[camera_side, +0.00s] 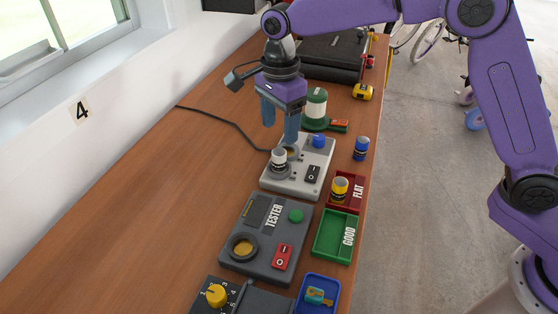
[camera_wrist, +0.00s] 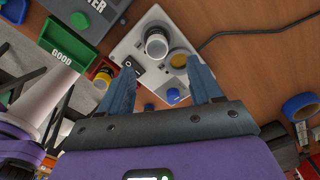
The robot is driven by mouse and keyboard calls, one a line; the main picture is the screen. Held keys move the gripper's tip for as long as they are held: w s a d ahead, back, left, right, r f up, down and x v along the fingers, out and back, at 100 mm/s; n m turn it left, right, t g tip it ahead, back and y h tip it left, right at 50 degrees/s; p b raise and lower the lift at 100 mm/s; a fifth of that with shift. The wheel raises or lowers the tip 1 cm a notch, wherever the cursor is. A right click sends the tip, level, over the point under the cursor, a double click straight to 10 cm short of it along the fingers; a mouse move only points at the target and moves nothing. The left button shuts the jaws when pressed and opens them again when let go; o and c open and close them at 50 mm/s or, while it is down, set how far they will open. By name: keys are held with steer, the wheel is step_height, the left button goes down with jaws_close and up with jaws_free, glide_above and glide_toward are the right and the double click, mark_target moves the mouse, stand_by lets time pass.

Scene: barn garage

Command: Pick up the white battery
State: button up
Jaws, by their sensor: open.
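The white battery (camera_side: 279,157) stands upright in one round socket of a light grey box (camera_side: 308,183). It also shows in the wrist view (camera_wrist: 156,43), with a white side and a dark band. The second socket (camera_wrist: 179,58), beside it, looks empty. My gripper (camera_side: 279,130) points down just above the box, its two blue fingers apart with nothing between them. In the wrist view, the fingertips (camera_wrist: 163,65) lie either side of the socket area, and the battery is a little beyond them. The fingers do not appear to touch the battery.
The box has a blue knob (camera_side: 319,141) and a black switch (camera_side: 313,174). A blue battery (camera_side: 361,148) stands to its right. A yellow battery (camera_side: 340,189) is in the red FLAT tray (camera_side: 357,203). The green GOOD tray (camera_side: 331,240) and grey tester (camera_side: 237,257) are nearer.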

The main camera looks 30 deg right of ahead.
mark_target(279, 151)
steer(key=shift+s+a+f, duration=0.1)
steer(key=shift+s+f, duration=0.05)
steer(key=shift+f, duration=2)
steer(key=shift+s+a+f, duration=0.1)
steer(key=shift+f, duration=2.05)
jaws_close()
